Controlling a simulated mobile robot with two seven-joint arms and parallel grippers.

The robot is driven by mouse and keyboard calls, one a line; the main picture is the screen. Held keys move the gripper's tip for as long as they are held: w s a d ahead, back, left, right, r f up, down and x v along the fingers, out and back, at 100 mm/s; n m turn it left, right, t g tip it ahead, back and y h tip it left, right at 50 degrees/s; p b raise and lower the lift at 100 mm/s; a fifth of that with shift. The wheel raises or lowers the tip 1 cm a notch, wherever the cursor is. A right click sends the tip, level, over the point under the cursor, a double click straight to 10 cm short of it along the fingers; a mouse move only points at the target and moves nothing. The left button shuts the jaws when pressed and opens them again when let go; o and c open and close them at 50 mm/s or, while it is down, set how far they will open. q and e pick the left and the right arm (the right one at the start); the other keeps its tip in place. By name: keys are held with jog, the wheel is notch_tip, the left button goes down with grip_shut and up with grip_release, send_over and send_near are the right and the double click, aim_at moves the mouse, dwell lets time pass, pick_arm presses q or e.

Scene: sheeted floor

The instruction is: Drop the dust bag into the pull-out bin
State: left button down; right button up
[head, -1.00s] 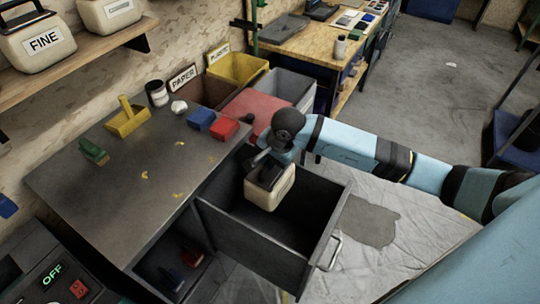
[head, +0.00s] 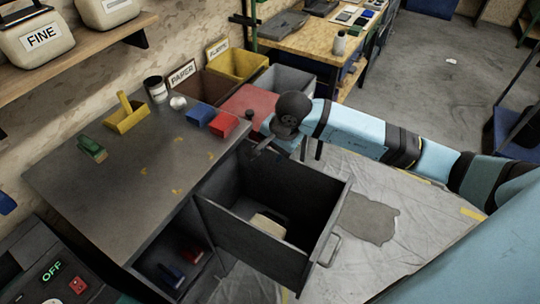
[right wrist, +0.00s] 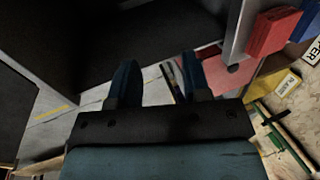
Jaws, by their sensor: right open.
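The pull-out bin (head: 250,245) is a dark drawer standing open from the metal bench. The dust bag (head: 268,224), a pale cream block, lies low inside it, partly hidden by the near side wall. My right gripper (head: 258,150) is over the back of the bin, near the bench edge, above and apart from the bag. In the right wrist view its two dark fingers (right wrist: 155,78) are apart with nothing between them. My left gripper is not in view.
The bench top (head: 110,190) holds a yellow scoop (head: 127,115), a green brush (head: 92,149), and blue and red blocks (head: 223,124). Yellow, grey and red-lidded containers stand behind. A shelf at upper left holds a bag marked FINE (head: 38,40). Sheeted floor (head: 365,260) is clear at right.

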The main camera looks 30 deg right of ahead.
jog(key=v, duration=1)
jog(key=shift+b, duration=0.35)
